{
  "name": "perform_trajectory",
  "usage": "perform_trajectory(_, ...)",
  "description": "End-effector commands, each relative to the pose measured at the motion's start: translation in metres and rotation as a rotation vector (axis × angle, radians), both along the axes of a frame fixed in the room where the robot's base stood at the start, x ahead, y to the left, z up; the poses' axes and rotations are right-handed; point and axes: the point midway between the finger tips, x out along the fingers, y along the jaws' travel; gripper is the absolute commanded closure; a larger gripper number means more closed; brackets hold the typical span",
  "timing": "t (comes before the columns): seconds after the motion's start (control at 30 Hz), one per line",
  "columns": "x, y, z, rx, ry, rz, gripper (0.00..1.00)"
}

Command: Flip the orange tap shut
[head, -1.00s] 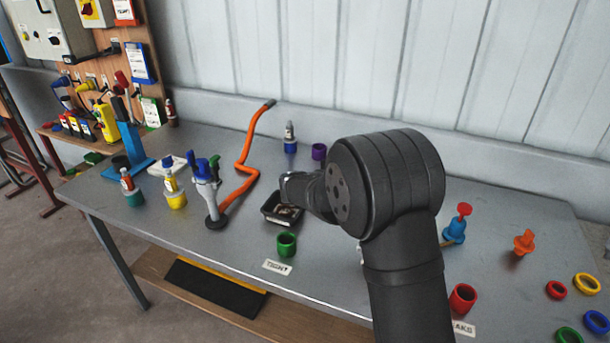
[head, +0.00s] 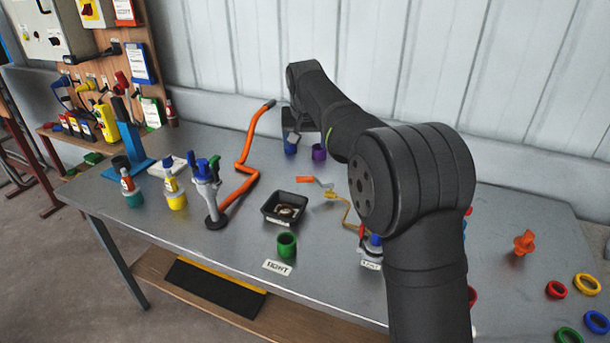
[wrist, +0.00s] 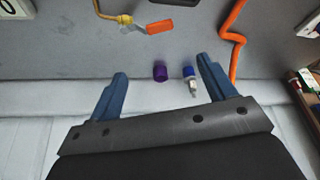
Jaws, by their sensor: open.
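The orange tap handle (head: 306,180) lies across the end of a metal fitting on a yellow pipe (head: 347,212), near the middle of the table behind the black tray. In the wrist view the orange tap handle (wrist: 159,27) shows near the top, pointing right, with the yellow pipe (wrist: 108,15) to its left. My gripper (wrist: 163,74) is open and empty, its two blue fingers spread apart. It is over the back of the table, away from the tap. In the head view my arm hides part of the pipe's right end.
A purple cup (head: 319,153) and a blue-based bottle (wrist: 190,76) stand near the back wall by my gripper. A black tray (head: 284,221) and green cup (head: 286,245) stand in front of the tap. An orange upright piece (head: 524,243) stands right.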

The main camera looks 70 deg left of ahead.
Motion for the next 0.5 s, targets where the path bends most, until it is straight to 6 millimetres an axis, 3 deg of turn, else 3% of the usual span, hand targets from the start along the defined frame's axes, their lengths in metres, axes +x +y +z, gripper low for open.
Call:
perform_trajectory(0.17, 0.003, 0.007, -0.02, -0.003, 0.001, -0.001, 0.24)
perform_trajectory(0.5, 0.014, 0.033, -0.089, -0.004, 0.001, 0.0, 0.24)
